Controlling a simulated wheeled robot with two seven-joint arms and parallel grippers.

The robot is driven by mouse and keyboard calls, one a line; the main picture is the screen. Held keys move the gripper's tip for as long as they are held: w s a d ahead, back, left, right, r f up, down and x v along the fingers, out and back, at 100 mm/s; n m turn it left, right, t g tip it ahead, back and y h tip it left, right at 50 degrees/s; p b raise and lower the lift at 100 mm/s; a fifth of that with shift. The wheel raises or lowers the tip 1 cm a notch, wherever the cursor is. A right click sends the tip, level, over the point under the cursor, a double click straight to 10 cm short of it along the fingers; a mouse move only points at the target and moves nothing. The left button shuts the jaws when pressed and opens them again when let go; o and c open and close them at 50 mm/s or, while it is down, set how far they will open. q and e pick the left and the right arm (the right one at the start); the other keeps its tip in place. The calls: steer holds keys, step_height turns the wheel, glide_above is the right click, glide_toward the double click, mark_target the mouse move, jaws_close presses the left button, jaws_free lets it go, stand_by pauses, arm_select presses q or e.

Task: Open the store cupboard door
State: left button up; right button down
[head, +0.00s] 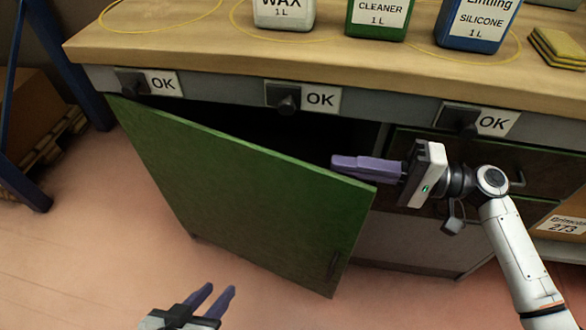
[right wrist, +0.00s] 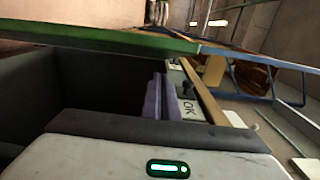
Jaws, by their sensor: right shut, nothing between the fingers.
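The green cupboard door (head: 240,190) stands partly open, swung outward from its left side, with a dark gap behind its top edge. In the right wrist view the fingers (right wrist: 158,97) lie below the door's green edge (right wrist: 100,40). My left gripper (head: 220,289) is open and empty, low in front of the door.
The wooden worktop (head: 180,45) above carries a wax bottle (head: 284,12), a green cleaner bottle (head: 378,18), a blue bottle (head: 476,22) and yellow pads (head: 560,46). Dark drawers (head: 480,160) are at right, blue shelving (head: 60,60) at left. The floor before the door is clear.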

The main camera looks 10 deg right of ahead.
mark_target(292, 161)
arm_select(q)
steer(key=shift+w+d+f+b, duration=0.2)
steer(key=shift+d+f+b, duration=0.15)
steer(key=shift+f+b, duration=0.15)
arm_select(e)
steer(key=x, duration=0.6)
steer(key=f+x, duration=0.1)
steer(key=x, duration=0.3)
arm_select(q)
steer(key=shift+r, duration=0.1)
